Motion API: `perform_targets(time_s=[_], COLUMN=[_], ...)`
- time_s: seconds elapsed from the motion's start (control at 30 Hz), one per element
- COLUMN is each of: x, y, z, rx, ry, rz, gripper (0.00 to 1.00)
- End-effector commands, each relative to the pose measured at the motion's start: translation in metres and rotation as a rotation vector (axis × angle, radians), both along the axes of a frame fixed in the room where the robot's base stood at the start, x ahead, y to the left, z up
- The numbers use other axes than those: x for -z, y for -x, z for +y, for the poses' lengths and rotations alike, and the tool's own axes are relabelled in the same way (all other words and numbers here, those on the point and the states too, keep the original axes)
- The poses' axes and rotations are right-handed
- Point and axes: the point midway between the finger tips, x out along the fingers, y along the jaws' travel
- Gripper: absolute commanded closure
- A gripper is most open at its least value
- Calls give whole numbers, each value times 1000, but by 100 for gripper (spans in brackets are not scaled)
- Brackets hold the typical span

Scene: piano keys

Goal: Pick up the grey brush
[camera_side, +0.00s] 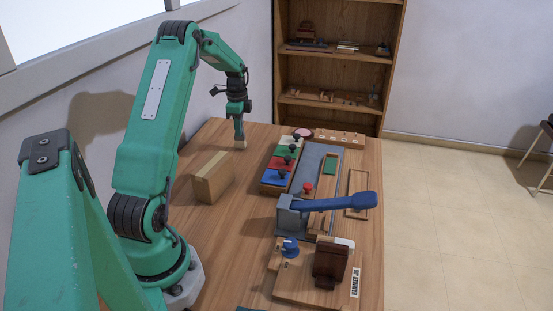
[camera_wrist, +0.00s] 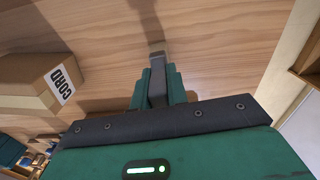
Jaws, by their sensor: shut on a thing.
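My gripper (camera_side: 238,106) points down over the far left part of the wooden table. It is shut on the grey brush (camera_side: 239,130), which hangs roughly upright below the jaws with a pale tip at its lower end. I cannot tell for sure whether the tip touches the table. In the wrist view the grey brush (camera_wrist: 157,88) lies between the two green fingers of my gripper (camera_wrist: 158,76), its far end reaching just past them. The part nearer the palm is hidden by the gripper body.
A cardboard box (camera_side: 211,180) stands left of centre on the table (camera_side: 235,225); its label reads CORD in the wrist view (camera_wrist: 60,85). A coloured board with black knobs (camera_side: 283,160), a blue-handled lever device (camera_side: 325,203) and a wooden block device (camera_side: 310,275) fill the right side.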

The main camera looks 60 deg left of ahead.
Motion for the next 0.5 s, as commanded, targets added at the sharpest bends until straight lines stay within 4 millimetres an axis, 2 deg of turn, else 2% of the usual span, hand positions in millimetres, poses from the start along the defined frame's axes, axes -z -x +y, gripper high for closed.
perform_targets(time_s=[0.2, 0.5], x=[-31, -62], y=[-1, -15], z=[1, -50], rx=[0, 5], ry=[-5, -3], rz=[-4, -3], gripper=[100, 100])
